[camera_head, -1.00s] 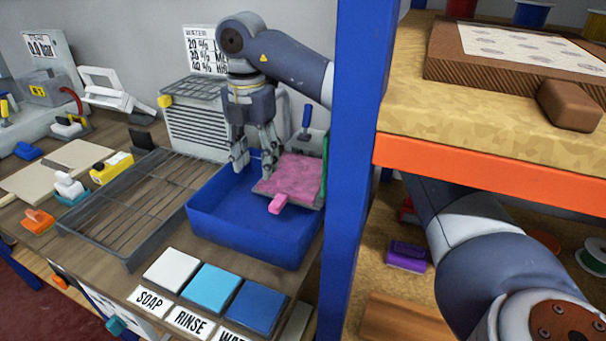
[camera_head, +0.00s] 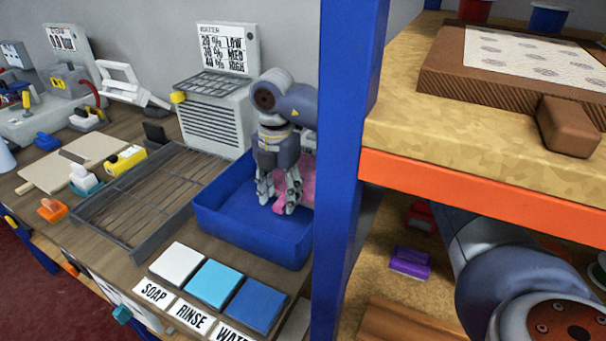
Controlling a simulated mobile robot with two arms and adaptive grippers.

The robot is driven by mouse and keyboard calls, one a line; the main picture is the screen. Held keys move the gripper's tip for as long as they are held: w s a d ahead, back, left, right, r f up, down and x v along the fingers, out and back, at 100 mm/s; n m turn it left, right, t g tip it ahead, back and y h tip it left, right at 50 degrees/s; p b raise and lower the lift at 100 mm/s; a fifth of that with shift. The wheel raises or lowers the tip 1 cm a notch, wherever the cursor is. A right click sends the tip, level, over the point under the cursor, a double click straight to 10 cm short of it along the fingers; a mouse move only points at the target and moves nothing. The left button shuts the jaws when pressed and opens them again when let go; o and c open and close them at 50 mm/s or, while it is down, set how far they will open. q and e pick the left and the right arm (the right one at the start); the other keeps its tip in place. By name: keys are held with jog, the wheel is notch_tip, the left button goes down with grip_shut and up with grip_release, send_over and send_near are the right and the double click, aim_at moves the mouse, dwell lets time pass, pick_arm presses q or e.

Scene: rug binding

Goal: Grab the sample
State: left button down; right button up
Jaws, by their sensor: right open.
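The pink sample (camera_head: 308,184) is at the right end of the blue basin (camera_head: 225,222), largely hidden behind my right gripper and the blue post. Pink also shows between the fingers. My right gripper (camera_head: 277,204) points down over the basin in front of the sample, with its fingers apart. I cannot tell whether the fingers touch the sample. My left gripper is not in view.
The blue post (camera_head: 345,170) stands close on the right of the basin, beside a shelf with an orange edge (camera_head: 480,198). A wire drying rack (camera_head: 145,200) lies to the left. White, light blue and dark blue pads (camera_head: 215,283) lie in front. A grey vented unit (camera_head: 215,120) stands behind.

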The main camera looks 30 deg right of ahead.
jog(key=shift+f, duration=0.85)
grip_shut()
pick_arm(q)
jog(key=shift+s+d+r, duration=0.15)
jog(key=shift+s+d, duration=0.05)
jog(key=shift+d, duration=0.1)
pick_arm(e)
jog(key=shift+r, duration=0.15)
